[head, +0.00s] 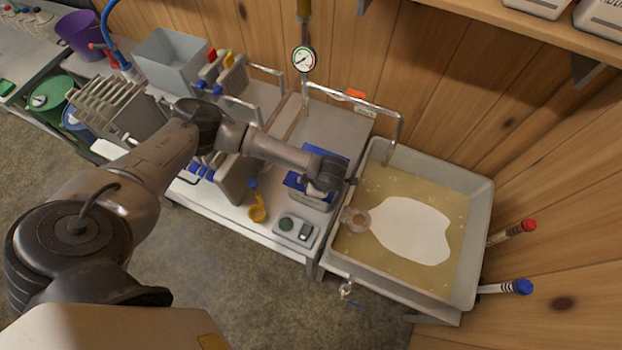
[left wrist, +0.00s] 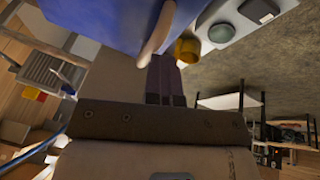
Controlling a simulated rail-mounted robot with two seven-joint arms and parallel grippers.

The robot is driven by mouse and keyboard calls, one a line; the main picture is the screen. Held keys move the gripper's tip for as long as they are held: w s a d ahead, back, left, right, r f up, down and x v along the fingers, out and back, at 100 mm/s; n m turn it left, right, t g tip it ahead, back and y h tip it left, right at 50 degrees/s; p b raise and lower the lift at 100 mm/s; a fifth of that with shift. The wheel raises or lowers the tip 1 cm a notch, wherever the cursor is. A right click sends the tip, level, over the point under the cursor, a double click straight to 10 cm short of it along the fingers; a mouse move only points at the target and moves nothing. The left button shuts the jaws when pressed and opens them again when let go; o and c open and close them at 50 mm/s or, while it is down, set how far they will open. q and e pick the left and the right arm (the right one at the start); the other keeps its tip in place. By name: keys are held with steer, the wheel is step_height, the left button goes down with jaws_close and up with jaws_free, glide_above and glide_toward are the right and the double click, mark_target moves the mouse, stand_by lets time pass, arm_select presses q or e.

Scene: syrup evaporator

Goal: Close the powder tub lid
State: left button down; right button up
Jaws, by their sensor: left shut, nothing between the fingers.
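The powder tub (head: 312,203) is a small grey box with blue parts on the metal bench, mostly covered by my left wrist in the head view. A blue panel, seemingly its lid (head: 334,156), shows behind my wrist; its exact angle is hard to tell. In the left wrist view a large blue surface (left wrist: 118,14) fills the upper left, close to my fingers. My left gripper (head: 352,182) is over the tub's right side, near the pan; its dark fingers are together and empty in the left wrist view (left wrist: 165,62). My right gripper is in neither view.
A yellow scoop (head: 257,212) and a grey device (head: 296,231) lie in front of the tub. A wide pan (head: 484,200) with yellowish liquid, white foam and a skimmer (head: 355,220) stands to the right. A metal pipe rail (head: 352,99) rises behind.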

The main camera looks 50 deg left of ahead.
arm_select(q)
steer(key=shift+s+a+f, duration=0.1)
steer(key=shift+s+f, duration=0.25)
steer(key=shift+f, duration=0.35)
steer(key=shift+r, duration=0.35)
steer(key=r+p, duration=0.3)
steer(key=r, duration=0.1)
steer(key=shift+s+d+p, duration=0.15)
steer(key=shift+d+p, duration=0.1)
steer(key=shift+p, duration=0.15)
steer(key=s+d+r+b, duration=0.1)
steer(key=s+d+r, duration=0.2)
steer(key=s+d, duration=0.3)
steer(key=shift+s+d, duration=0.2)
steer(key=shift+d, duration=0.3)
steer(key=shift+r, duration=0.1)
